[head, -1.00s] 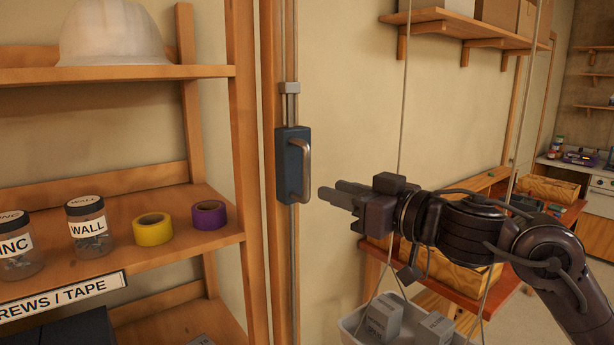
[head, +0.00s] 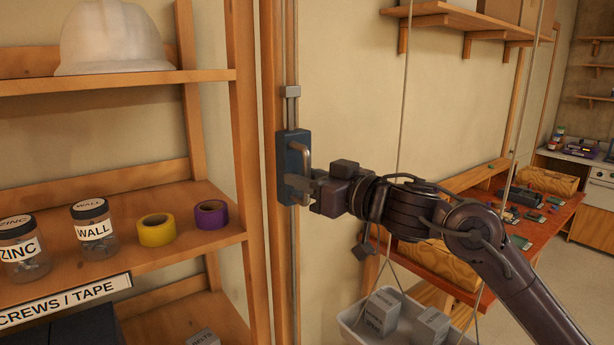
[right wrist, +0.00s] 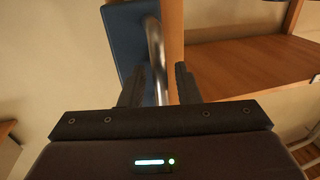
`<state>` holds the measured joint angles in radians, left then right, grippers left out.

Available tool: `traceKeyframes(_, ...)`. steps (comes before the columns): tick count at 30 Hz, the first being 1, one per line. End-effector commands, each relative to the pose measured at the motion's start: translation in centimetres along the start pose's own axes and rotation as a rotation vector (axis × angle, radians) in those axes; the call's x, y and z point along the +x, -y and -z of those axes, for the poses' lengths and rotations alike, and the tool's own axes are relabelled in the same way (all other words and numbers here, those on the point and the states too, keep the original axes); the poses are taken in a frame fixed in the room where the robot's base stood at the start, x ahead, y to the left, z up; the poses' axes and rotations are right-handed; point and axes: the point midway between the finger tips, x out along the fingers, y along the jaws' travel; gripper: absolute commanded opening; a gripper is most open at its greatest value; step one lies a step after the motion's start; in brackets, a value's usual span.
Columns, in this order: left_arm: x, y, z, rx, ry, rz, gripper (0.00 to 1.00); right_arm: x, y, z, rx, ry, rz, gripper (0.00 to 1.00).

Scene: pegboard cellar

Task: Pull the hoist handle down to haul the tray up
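The hoist handle (head: 305,146) is a pale metal D-shaped grip on a blue block (head: 290,165), mounted on a vertical rail beside the wooden post. My right gripper (head: 300,184) is at the handle's lower part, its fingers partly overlapping it. In the right wrist view, the handle bar (right wrist: 155,50) runs between the two dark fingers (right wrist: 159,88). They stand apart, with a gap visible on the right side of the bar. The white tray (head: 350,322) hangs on cords at the lower middle, holding grey boxes (head: 382,311). My left gripper is not in view.
A wooden shelf (head: 130,253) on the left holds jars, a yellow tape roll (head: 156,230), a purple one (head: 211,214) and a white helmet (head: 112,38). A red-brown workbench (head: 545,222) stands behind my right arm. Hoist cords (head: 403,90) hang near the arm.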

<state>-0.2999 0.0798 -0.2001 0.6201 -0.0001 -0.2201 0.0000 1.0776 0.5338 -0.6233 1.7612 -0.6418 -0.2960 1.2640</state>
Motion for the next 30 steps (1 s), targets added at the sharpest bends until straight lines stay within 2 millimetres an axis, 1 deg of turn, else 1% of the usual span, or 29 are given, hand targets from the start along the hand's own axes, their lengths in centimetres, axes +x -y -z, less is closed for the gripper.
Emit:
traceKeyframes(1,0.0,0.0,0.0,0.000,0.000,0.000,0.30,0.0,0.0,0.0,0.000,0.000,0.000,0.29)
traceKeyframes(6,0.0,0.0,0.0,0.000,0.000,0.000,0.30,0.0,0.0,0.0,0.000,0.000,0.000,0.07)
traceKeyframes(8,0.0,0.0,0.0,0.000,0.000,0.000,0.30,0.0,0.0,0.0,0.000,0.000,0.000,0.00)
traceKeyframes(16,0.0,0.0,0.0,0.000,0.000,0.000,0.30,0.0,0.0,0.0,0.000,0.000,0.000,0.00)
traceKeyframes(20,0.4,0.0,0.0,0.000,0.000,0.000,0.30,0.0,0.0,-0.6,0.001,0.001,0.000,0.00)
traceKeyframes(23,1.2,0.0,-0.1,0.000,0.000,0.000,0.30,0.0,0.0,-2.0,0.001,0.005,0.001,0.00)
traceKeyframes(26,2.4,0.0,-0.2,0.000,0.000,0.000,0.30,0.0,0.1,-4.3,0.003,0.008,0.003,0.00)
traceKeyframes(29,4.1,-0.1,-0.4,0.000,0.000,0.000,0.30,0.1,0.2,-7.3,0.005,0.012,0.005,0.00)
traceKeyframes(30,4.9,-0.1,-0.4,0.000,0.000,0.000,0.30,0.1,0.2,-8.7,0.005,0.014,0.005,0.00)
